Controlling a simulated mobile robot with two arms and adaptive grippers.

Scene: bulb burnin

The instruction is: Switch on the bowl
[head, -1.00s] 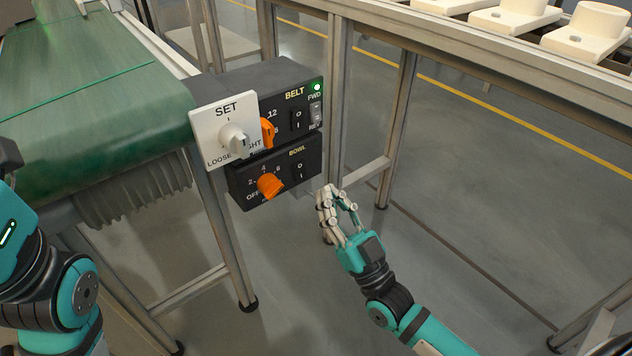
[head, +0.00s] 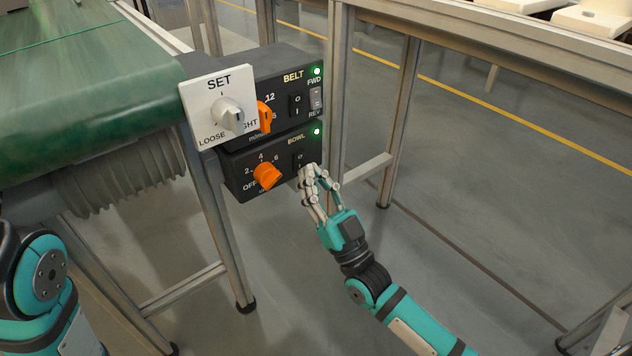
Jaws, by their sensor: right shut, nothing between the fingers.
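The black BOWL control box (head: 235,185) is mounted under the BELT box at the end of the conveyor. It has an orange dial (head: 266,176) and a black rocker switch (head: 298,159) marked O and I. A green lamp (head: 317,132) is lit at its upper right. My right gripper (head: 307,172) is shut and empty, its fingertips at the lower part of the rocker; whether they touch it I cannot tell. The fingers partly hide the switch. My left arm shows at the lower left, but its gripper is out of view.
The BELT box (head: 283,80) above has a lit green lamp, a rocker and a FWD/REV switch. A white SET plate (head: 205,105) with a knob covers part of it. The green conveyor (head: 90,110) is at left; metal frame posts (head: 338,90) stand close at right.

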